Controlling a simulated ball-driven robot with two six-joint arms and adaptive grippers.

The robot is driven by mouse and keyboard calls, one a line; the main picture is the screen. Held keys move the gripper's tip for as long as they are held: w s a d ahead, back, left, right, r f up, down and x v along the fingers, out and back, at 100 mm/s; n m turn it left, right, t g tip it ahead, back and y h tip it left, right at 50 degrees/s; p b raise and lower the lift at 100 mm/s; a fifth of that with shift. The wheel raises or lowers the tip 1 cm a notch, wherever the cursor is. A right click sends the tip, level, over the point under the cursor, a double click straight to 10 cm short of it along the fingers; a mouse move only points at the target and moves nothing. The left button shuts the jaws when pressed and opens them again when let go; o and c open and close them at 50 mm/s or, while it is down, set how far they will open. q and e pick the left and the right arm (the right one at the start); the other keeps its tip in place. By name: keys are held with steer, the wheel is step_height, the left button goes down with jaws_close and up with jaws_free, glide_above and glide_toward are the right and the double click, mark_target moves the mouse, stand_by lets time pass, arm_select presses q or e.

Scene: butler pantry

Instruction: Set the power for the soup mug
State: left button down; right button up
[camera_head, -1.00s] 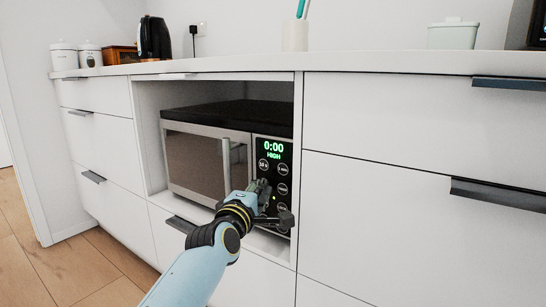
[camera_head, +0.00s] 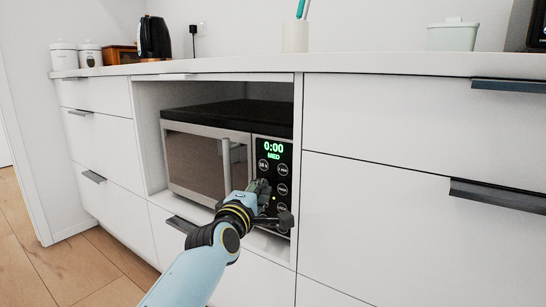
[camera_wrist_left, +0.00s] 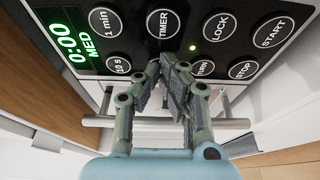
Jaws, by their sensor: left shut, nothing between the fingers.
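The microwave (camera_head: 195,157) sits in an open cabinet niche with its door shut. Its display (camera_head: 273,151) reads 0:00 and MED in green; the wrist view also shows the display (camera_wrist_left: 72,43). My left gripper (camera_head: 264,187) is shut and empty, with its fingertips at the button panel (camera_wrist_left: 140,50). In the wrist view the fingers hide part of the panel below the TIMER button (camera_wrist_left: 163,24); I cannot tell whether they touch. No soup mug is in view. My right gripper is not in view.
The door handle (camera_head: 227,167) stands out left of the panel, close to my gripper. White drawers with dark handles (camera_head: 497,194) flank the niche. The countertop (camera_head: 378,63) above holds a black kettle (camera_head: 154,38), canisters and a lidded white box (camera_head: 453,35).

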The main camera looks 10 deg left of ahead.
arm_select(q)
steer(key=s+a, duration=0.2)
steer(key=s, duration=0.5)
steer(key=s+a, duration=0.3)
steer(key=s, duration=0.4)
steer(key=shift+p, duration=0.35)
